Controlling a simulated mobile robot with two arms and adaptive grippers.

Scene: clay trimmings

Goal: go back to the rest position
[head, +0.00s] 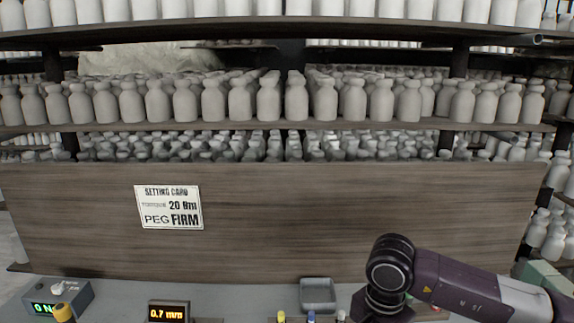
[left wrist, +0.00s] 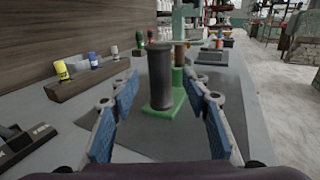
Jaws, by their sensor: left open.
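My left gripper (left wrist: 163,88) shows in the left wrist view with its two blue-padded fingers spread wide. A dark cylinder (left wrist: 161,75) on a green square base (left wrist: 158,108) stands upright ahead, seen between the fingers. Gaps show on both sides of it, and nothing is gripped. The left gripper does not show in the head view. A purple and black arm of mine (head: 455,284) comes in from the right in the head view and bends down at a dark wrist joint. Its gripper is cut off by the bottom edge.
A grey tray (head: 318,292), a 0.7 mm display (head: 169,313) and a control box (head: 78,296) stand on the bench. A wooden panel with a setting card (head: 169,207) rises behind, below bottle-filled shelves. A wooden marker holder (left wrist: 88,76) lies left of the left gripper.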

